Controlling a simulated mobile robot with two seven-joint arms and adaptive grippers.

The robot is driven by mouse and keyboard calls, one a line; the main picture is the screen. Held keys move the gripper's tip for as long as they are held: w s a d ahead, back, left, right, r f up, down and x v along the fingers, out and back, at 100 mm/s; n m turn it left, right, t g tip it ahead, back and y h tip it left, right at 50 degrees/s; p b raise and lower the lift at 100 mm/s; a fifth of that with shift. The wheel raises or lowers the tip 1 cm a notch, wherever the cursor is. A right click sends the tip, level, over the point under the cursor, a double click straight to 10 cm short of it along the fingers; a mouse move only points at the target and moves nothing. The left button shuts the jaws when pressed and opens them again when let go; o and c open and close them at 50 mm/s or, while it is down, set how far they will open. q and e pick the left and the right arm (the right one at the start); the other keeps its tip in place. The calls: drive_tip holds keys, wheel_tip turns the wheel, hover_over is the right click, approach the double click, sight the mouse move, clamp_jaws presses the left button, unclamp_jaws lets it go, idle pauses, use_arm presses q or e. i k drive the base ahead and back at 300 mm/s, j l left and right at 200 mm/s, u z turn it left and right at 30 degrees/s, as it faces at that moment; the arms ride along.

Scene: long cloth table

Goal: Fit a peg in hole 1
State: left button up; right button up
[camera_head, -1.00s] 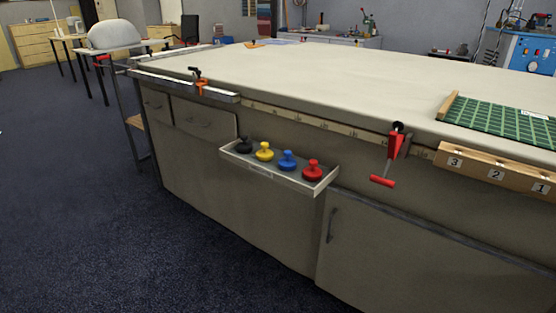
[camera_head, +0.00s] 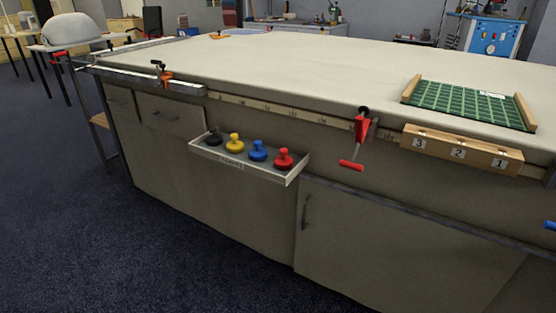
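Several pegs with round knobs stand in a row in a shallow grey tray (camera_head: 222,156) on the front of the long table. From left to right they are a black peg (camera_head: 213,137), a yellow peg (camera_head: 234,143), a blue peg (camera_head: 257,151) and a red peg (camera_head: 283,159). A wooden block (camera_head: 437,148) with labels 3, 2 and 1 is fixed to the table's front edge at the right. The label 1 (camera_head: 499,163) is at its right end. The holes are too small to make out clearly. Neither of my grippers shows.
A red clamp (camera_head: 360,135) hangs from the table edge between tray and block. An orange clamp (camera_head: 165,75) sits at the left edge. A green board (camera_head: 470,104) with wooden sides lies behind the block. The tabletop (camera_head: 300,65) is mostly clear, as is the dark floor (camera_head: 60,220).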

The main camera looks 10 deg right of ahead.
sight(509, 162)
drive_tip(key=z, duration=2.3)
